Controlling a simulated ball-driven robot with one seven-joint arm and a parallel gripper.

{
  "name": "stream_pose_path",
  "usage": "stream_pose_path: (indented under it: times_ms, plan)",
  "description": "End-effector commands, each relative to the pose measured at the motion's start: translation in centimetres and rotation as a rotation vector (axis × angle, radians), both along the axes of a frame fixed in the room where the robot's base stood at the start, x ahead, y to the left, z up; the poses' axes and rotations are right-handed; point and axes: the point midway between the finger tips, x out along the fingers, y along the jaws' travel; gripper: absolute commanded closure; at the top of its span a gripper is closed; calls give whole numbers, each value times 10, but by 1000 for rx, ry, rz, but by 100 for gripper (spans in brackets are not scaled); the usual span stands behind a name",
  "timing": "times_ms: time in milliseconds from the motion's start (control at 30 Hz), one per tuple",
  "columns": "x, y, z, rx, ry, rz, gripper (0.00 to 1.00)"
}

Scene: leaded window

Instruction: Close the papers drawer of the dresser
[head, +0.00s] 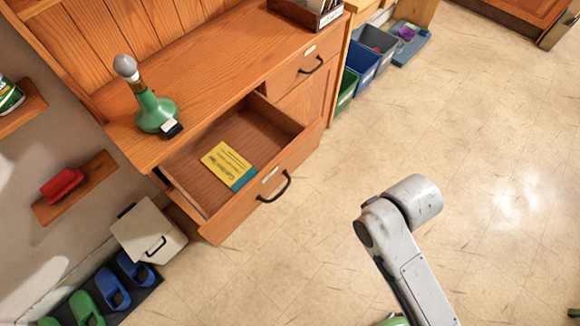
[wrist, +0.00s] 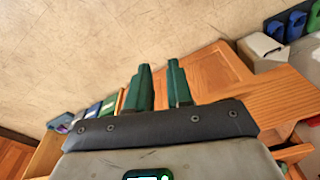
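The wooden dresser (head: 227,52) stands at the upper left of the head view. Its left drawer (head: 219,219) is pulled well out, with a black handle (head: 274,190) and a small label (head: 270,174) too small to read. A yellow and teal booklet (head: 228,163) lies inside it. In the wrist view my gripper (wrist: 161,70) shows two green fingers with a gap between them and nothing held. Orange wood of the dresser (wrist: 217,75) shows behind and beside the fingers; I cannot tell whether they touch it. The head view shows my arm, but not the gripper's fingers.
A green bottle (head: 156,110) stands on the dresser top near its front edge. A pale box (head: 148,232) sits left of the open drawer. Bins (head: 365,62) stand beyond the dresser's right end. The tiled floor (head: 480,130) in front is clear.

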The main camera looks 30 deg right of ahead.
Motion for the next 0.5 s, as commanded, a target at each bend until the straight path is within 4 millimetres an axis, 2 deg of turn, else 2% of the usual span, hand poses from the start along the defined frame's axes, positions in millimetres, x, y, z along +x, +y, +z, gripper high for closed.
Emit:
stream_pose_path:
  times_ms: [33,200,233,367,500]
  plan:
    - [7,-1,-16,38,-26,-33,84]
    - [49,-6,-63,284,-199,-250,100]
    - [58,-9,-69,339,-238,-303,100]
    - [94,-28,-85,579,-414,-535,100]
    - [122,-60,-84,816,-586,-763,100]
